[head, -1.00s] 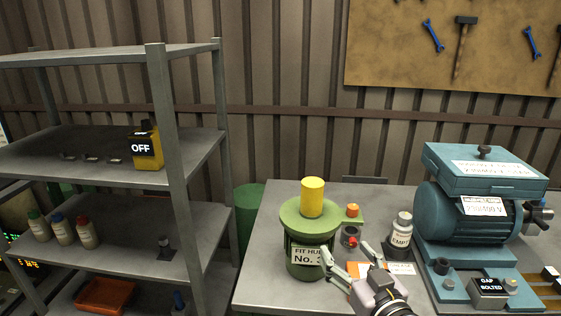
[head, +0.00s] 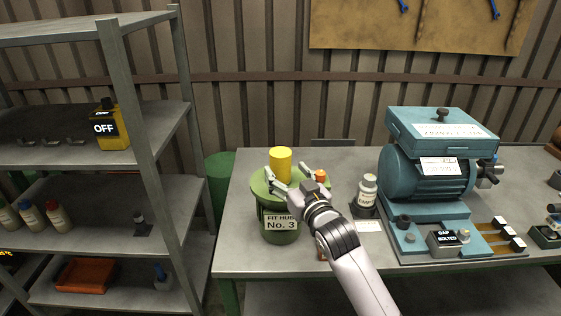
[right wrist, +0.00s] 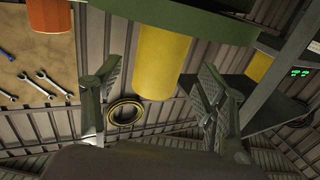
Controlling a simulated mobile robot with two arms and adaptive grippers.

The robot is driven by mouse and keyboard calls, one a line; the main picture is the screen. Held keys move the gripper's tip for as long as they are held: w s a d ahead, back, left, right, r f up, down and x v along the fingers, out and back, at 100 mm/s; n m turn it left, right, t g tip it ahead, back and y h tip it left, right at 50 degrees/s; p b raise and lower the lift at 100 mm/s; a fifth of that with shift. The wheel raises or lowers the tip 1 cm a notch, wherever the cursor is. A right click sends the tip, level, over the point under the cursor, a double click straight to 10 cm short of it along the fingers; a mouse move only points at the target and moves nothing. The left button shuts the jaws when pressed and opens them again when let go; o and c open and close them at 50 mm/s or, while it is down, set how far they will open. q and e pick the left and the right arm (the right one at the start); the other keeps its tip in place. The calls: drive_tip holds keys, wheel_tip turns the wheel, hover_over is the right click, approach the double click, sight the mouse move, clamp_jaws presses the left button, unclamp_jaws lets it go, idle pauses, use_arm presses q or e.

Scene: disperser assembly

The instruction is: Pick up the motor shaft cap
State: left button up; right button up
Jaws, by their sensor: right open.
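A yellow cylinder (head: 280,160), which looks like the motor shaft cap, stands upright on the round top of the green stand (head: 281,234) labelled "FIT HUB No. 3". My right gripper (head: 288,172) is open in front of it, one finger toward each side. In the right wrist view the yellow cylinder (right wrist: 162,60) shows between the two spread fingers of the gripper (right wrist: 160,72), with visible gaps on both sides. I see no grip on it. My left gripper is not in view.
An orange-red knob (head: 320,175) is close beside the gripper's right finger. A white bottle (head: 367,188) and the blue motor (head: 436,176) stand to the right on the table. A grey shelf (head: 150,160) stands left.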

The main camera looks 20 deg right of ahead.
sight(285, 168)
drive_tip(key=w, duration=0.2)
drive_tip(key=w+p, duration=0.1)
drive_tip(key=shift+w+a+r, duration=0.15)
drive_tip(key=shift+w+r, duration=0.1)
drive_tip(key=shift+w, duration=0.15)
drive_tip(key=shift+w+f, duration=0.1)
drive_tip(key=shift+w, duration=0.4)
drive_tip(key=shift+s, duration=0.1)
drive_tip(key=shift+c, duration=0.4)
drive_tip(key=c, duration=1.2)
